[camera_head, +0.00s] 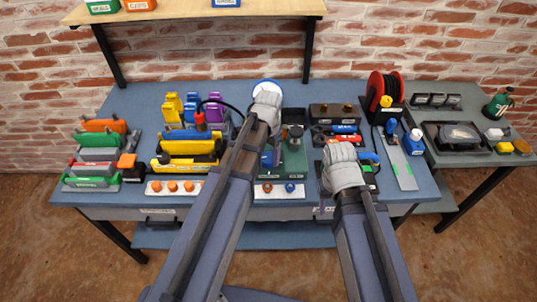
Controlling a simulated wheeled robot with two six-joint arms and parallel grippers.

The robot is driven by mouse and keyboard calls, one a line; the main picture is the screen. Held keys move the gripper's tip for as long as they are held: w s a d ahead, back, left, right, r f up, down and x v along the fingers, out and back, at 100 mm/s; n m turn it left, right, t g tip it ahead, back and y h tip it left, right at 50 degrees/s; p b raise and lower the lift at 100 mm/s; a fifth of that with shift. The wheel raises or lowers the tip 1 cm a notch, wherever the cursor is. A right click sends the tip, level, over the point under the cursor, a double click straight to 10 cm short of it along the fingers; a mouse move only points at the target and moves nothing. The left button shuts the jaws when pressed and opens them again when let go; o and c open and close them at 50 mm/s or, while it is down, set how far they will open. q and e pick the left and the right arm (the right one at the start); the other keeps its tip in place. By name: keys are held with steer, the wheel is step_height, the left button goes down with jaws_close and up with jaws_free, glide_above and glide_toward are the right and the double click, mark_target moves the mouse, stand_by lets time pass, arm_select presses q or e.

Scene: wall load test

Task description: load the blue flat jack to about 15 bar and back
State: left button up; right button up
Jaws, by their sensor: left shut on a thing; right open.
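A blue flat piece (187,134), likely the blue flat jack, lies behind a yellow one (190,147) at centre left. A red fitting (200,121) stands above it, with a black hose curving right. A round gauge (265,84) with a blue rim is partly hidden behind my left gripper (267,97); its reading cannot be made out. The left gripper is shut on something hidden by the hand. A green pump-like unit (294,158) stands right of my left forearm. My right gripper (341,160) is open over the front of the bench, near a dark tray (371,181).
Green, orange and grey pieces (98,140) stand at the left. A red hose reel (384,90) and blue bottle (414,142) stand at the right. A side table (471,165) holds a tray. A shelf (200,10) overhangs the back.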

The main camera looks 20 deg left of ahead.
mark_target(269, 157)
stand_by(0.3)
arm_select(q)
steer(key=o, duration=1.4)
steer(key=shift+c, duration=0.2)
step_height(269, 157, up, 8)
steer(key=p, duration=0.8)
steer(key=shift+f, duration=0.1)
